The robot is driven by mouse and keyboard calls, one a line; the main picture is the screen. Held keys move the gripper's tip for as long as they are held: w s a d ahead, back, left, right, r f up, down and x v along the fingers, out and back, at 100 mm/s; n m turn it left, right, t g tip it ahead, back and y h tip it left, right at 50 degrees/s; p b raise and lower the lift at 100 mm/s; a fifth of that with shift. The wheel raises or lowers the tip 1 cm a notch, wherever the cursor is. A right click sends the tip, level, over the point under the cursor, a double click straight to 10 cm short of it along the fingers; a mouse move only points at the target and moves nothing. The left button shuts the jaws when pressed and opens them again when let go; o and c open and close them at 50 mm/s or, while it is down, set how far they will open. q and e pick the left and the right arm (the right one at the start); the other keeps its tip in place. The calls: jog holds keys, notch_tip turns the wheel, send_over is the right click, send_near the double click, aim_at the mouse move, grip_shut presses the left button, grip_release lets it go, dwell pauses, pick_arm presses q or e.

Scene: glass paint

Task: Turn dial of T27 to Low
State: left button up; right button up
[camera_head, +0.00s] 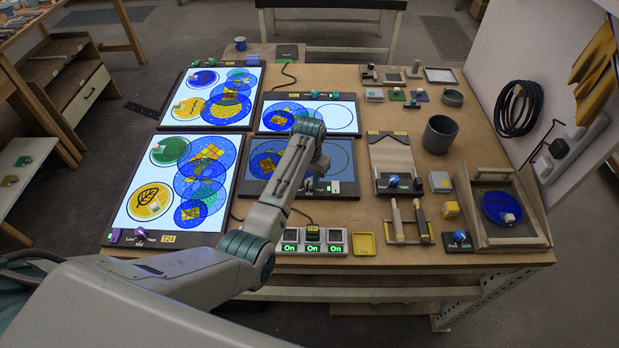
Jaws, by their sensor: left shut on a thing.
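Several light panels with blue, green and yellow glass discs stand on the wooden bench. My left arm reaches over the middle panel (342,157), which looks dimmer than the others. My left gripper (309,184) points down at this panel's front edge, shut on a small dial there that is mostly hidden by the fingers. The front left panel (120,226) carries a yellow T24 label (167,239). My right gripper is out of view.
Three switches (312,247) with green "On" displays sit at the bench's front, beside a yellow tray (363,243). A dark cup (439,134), a clipboard-like holder (393,160) and a wooden tray (505,238) with a blue disc stand to the right.

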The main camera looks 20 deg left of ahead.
aim_at(311, 180)
pick_arm(q)
jog(key=m, duration=0.3)
jog(key=shift+w+r+m, duration=0.1)
jog(key=shift+r+m, duration=0.1)
jog(key=shift+m, duration=0.1)
jog(key=shift+d+m, duration=0.1)
jog(key=shift+m, duration=1.8)
jog(key=o, duration=0.9)
jog(key=shift+o, duration=0.4)
jog(key=shift+f, duration=0.1)
notch_tip(311, 180, up, 11)
jog(key=b, duration=0.3)
jog(key=shift+b, duration=0.3)
